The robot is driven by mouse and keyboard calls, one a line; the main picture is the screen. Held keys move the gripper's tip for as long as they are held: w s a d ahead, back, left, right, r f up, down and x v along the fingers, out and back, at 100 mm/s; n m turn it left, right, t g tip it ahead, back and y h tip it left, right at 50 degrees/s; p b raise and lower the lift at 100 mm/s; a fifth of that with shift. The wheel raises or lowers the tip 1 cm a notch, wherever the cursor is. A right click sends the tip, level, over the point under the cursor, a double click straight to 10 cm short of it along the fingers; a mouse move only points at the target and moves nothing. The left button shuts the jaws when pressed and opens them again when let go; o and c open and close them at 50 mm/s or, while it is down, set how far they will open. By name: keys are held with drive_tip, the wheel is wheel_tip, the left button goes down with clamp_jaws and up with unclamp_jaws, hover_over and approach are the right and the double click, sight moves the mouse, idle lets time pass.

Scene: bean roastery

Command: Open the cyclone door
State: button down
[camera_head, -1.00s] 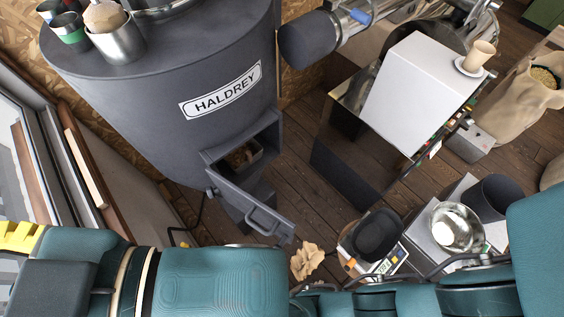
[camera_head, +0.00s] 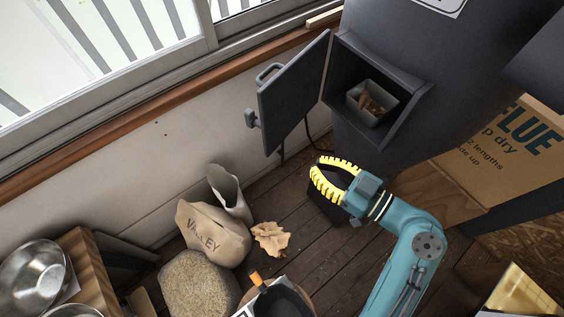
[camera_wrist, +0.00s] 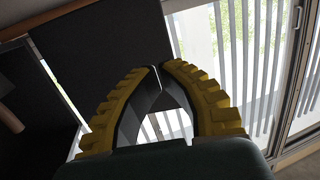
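The cyclone door (camera_head: 295,95) is a dark grey panel, standing wide open from the side of the dark cyclone body (camera_head: 440,60). Its bar handle (camera_head: 268,73) and a latch knob (camera_head: 251,118) are on the face turned toward the window. The opening is exposed, and a small grey bin (camera_head: 372,103) with brown bits sits inside. My gripper (camera_head: 316,172), with yellow ribbed fingers, is below the opening and apart from the door. In the wrist view my fingertips (camera_wrist: 157,68) meet with nothing held; a dark panel, apparently the door (camera_wrist: 100,50), lies beyond them.
A window and wooden sill (camera_head: 150,110) run behind the door. A sack (camera_head: 212,232), crumpled paper (camera_head: 271,239) and a pale container (camera_head: 230,194) stand on the floor at lower left. A cardboard box (camera_head: 500,150) is at right. Floor between is partly clear.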

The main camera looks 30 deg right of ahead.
wheel_tip(320, 180, down, 2)
drive_tip(key=s, duration=0.1)
drive_tip(key=p, duration=0.3)
approach(269, 141)
drive_tip(key=shift+t+y, duration=0.3)
drive_tip(key=shift+t, duration=0.1)
drive_tip(key=x, duration=0.7)
drive_tip(key=shift+f, duration=0.25)
drive_tip(key=shift+w+a+f, duration=0.15)
drive_tip(key=shift+w+a, duration=0.05)
drive_tip(key=shift+w, duration=0.4)
